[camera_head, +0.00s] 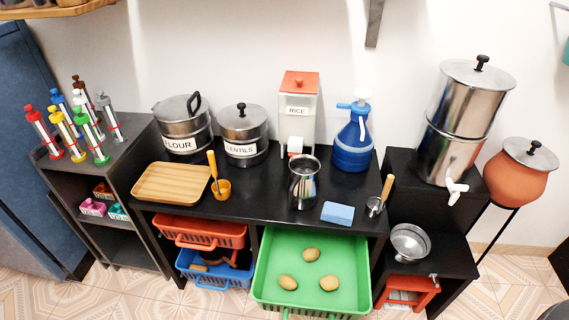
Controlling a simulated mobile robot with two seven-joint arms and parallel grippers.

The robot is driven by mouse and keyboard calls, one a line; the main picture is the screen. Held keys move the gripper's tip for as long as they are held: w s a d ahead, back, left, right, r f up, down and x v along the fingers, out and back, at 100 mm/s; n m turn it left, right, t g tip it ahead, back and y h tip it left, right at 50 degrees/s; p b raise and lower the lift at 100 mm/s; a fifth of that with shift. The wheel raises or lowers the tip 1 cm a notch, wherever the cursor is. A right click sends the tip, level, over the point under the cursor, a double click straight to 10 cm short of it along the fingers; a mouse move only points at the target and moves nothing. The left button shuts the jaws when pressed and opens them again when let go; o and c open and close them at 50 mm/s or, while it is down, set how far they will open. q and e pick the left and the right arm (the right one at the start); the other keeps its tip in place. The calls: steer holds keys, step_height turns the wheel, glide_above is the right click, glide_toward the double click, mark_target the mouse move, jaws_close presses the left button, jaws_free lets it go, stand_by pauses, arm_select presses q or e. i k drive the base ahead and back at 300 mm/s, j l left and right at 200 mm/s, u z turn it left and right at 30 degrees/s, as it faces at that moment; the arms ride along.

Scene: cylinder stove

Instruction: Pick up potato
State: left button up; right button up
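Three brown potatoes lie in a green pull-out basket (345,262) at the front centre, below the black counter. One potato (312,254) is at the back of the basket, one (288,282) at the front left, and one (329,282) at the front right. They lie apart from each other on the basket floor. Neither of my grippers shows in the head view.
The black counter (255,199) above the basket holds a wooden tray (172,184), a steel jug (303,184), a blue sponge (338,213) and lidded containers. Orange (200,231) and blue (215,270) baskets sit left of the green one. A steel bowl (410,242) stands at right.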

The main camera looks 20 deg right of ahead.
mark_target(330, 283)
steer(key=k+j+z, duration=0.1)
steer(key=z, duration=0.9)
